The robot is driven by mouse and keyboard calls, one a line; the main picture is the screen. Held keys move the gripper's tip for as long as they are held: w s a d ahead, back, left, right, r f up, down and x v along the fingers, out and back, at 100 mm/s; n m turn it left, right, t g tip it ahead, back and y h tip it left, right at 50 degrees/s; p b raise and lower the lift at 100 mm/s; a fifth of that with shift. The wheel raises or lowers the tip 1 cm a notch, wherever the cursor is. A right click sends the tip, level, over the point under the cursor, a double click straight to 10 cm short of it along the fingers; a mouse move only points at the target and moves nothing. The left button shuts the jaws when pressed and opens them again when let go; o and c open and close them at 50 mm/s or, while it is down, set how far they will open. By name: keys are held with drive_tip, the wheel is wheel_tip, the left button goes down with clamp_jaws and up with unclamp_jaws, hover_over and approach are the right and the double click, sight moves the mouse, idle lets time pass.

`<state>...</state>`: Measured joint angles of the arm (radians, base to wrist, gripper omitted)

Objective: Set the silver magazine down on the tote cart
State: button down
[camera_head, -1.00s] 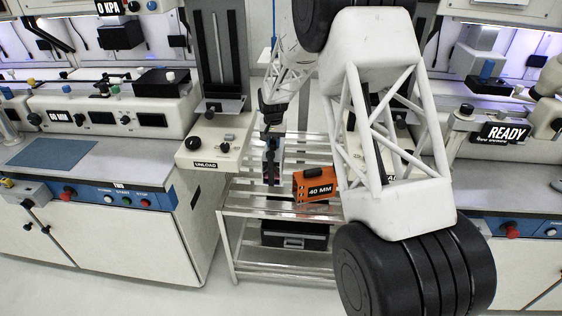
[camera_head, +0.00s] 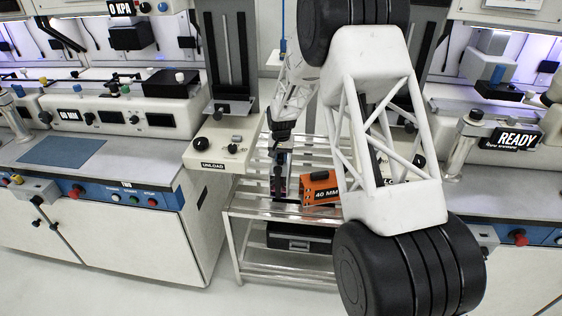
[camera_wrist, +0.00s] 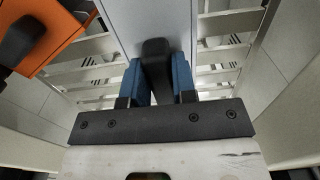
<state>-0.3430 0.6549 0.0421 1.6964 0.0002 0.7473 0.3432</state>
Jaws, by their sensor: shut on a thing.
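The silver magazine (camera_wrist: 150,22) fills the top middle of the wrist view as a flat grey body with a black handle (camera_wrist: 157,68). My gripper (camera_wrist: 158,82) is shut on that handle between its blue pads. In the head view my gripper (camera_head: 279,172) points down over the tote cart (camera_head: 262,207), a metal frame with slatted shelves. The magazine is mostly hidden behind the gripper there. I cannot tell whether its underside touches the cart's shelf.
An orange magazine marked 40 MM (camera_head: 321,190) stands on the cart just right of my gripper. A black box (camera_head: 298,238) sits on the lower shelf. The UNLOAD station (camera_head: 213,152) is close on the left. Benches stand on both sides.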

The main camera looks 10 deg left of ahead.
drive_tip(key=shift+f, duration=1.1)
drive_tip(key=c, duration=0.9)
unclamp_jaws()
drive_tip(key=shift+f, duration=0.1)
drive_tip(key=shift+r, duration=0.2)
drive_tip(key=shift+r, duration=5.95)
